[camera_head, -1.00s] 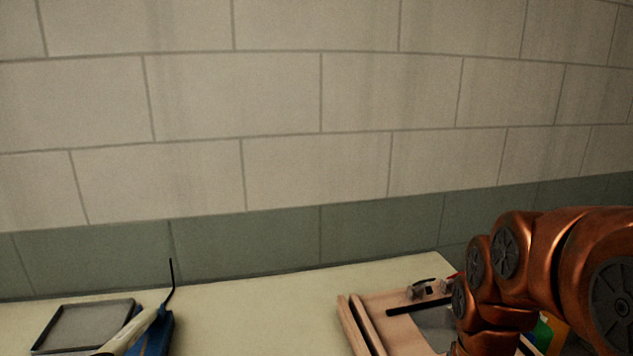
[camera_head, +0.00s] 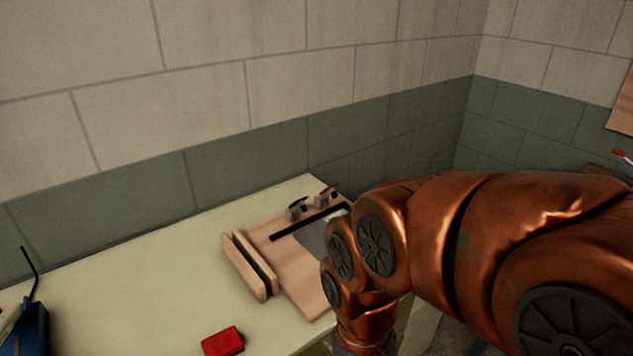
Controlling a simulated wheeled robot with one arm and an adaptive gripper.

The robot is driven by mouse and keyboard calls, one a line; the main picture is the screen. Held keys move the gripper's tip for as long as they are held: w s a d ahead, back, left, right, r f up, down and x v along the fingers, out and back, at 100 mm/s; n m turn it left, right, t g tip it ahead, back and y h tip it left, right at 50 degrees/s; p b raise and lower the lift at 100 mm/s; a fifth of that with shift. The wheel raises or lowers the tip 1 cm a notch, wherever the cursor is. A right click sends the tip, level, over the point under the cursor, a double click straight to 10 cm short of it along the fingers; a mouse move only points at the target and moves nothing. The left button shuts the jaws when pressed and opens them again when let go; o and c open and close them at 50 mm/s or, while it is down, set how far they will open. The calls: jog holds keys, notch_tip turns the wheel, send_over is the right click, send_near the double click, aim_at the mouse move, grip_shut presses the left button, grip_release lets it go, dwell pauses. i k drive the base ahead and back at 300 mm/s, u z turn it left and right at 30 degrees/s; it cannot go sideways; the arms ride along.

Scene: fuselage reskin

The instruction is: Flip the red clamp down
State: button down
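A small clamp with a red handle (camera_head: 327,193) stands at the far edge of a wooden board (camera_head: 296,275), just left of my copper arm. A similar clamp with a dark handle (camera_head: 297,209) stands left of it. The red handle looks raised at a slant, but it is too small to tell its exact position. A black bar and a grey sheet (camera_head: 314,238) lie on the board near the clamps. My arm covers the right part of the board. My gripper is below the bottom edge of the picture, so its fingers are not seen.
The board lies on a pale table (camera_head: 150,290). Wooden strips (camera_head: 250,264) stand along its left side. A red block (camera_head: 222,341) lies at the front, and a blue tool (camera_head: 30,330) is at far left. The table between them is clear. Walls stand behind.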

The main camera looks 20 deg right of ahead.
aim_at(330, 190)
jog(key=u, duration=0.05)
jog(key=k, duration=0.5)
jog(key=z, duration=0.8)
jog(key=i, duration=0.85)
jog(key=u, duration=1.8)
